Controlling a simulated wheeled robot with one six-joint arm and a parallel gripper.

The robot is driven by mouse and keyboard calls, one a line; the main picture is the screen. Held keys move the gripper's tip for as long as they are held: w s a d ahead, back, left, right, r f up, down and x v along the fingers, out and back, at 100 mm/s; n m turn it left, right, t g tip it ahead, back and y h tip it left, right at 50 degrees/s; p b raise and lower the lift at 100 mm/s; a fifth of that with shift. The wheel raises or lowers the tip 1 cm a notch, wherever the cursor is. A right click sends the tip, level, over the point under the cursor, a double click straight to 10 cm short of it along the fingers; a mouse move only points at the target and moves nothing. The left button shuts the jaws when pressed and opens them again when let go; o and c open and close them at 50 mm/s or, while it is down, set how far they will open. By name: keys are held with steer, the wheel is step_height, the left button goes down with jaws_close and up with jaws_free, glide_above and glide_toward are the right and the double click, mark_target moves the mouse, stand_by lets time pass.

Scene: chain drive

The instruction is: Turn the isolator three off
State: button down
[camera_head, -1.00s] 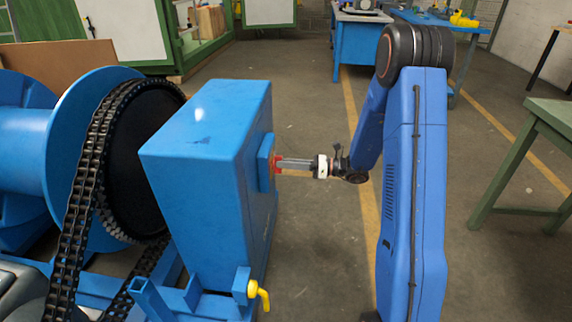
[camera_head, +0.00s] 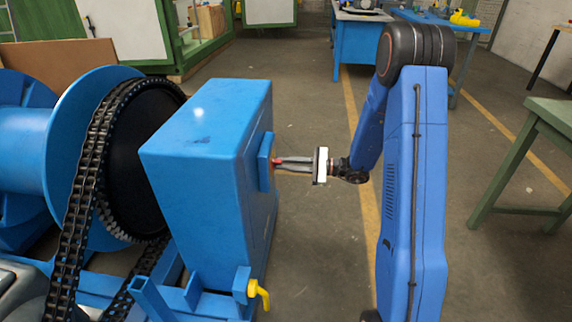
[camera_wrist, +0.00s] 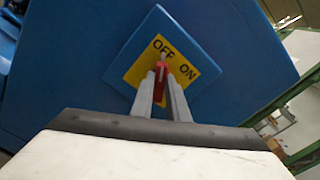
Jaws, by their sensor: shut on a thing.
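The isolator is a blue square plate (camera_wrist: 190,35) with a yellow label (camera_wrist: 139,72) marked OFF and ON, on the side of a large blue housing (camera_head: 205,150). It also shows edge-on in the head view (camera_head: 265,162). A red handle (camera_wrist: 159,80) stands at its middle, and its tip lies by the word OFF in the wrist view. My gripper (camera_wrist: 164,78) is shut on the red handle, one finger on each side. In the head view my gripper (camera_head: 280,162) reaches in from the right. The fingers hide part of the handle and label.
A black chain on a sprocket (camera_head: 140,160) and a blue drum (camera_head: 70,150) stand left of the housing. A yellow lever (camera_head: 260,294) sticks out low at its front. A green table (camera_head: 550,115) stands at the right. The floor between is clear.

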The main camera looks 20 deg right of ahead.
steer(key=shift+f+n, duration=0.1)
steer(key=shift+n, duration=1)
steer(key=shift+s, duration=0.1)
steer(key=c, duration=1.7)
jaws_free()
steer(key=shift+d, duration=0.15)
steer(key=v, duration=1.7)
steer(key=shift+s+d, duration=0.1)
steer(key=shift+s, duration=0.05)
